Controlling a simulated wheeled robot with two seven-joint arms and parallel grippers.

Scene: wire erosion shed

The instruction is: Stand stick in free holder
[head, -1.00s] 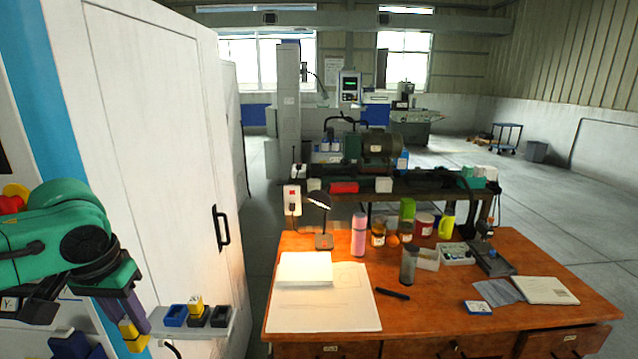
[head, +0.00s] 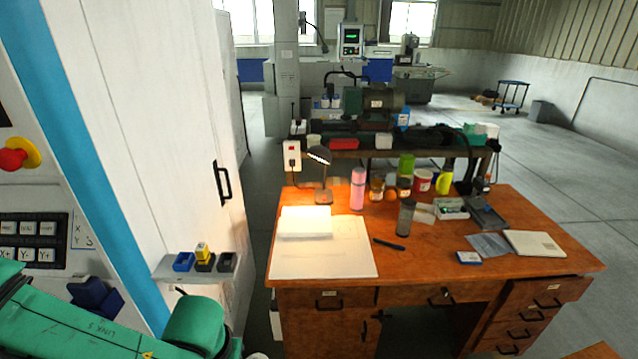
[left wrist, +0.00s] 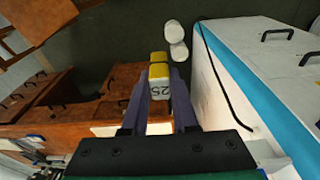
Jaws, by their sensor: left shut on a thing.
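My left gripper (left wrist: 160,85) is shut on a stick (left wrist: 159,92) with a yellow body, a pale end and dark figures like "25". The stick stands out between the purple fingers in the left wrist view. In the head view only my green left arm shows at the bottom left; gripper and stick are outside the picture. The blue holder (head: 183,263) at left and the black holder (head: 227,263) at right look empty. A yellow stick (head: 203,249) stands in the dark middle holder (head: 205,265).
The white cabinet (head: 175,130) with a black handle (head: 221,183) rises behind the shelf. A wooden desk (head: 430,265) with a lamp, bottles and papers stands to the right. A control panel (head: 30,240) with a red button (head: 14,158) is at left.

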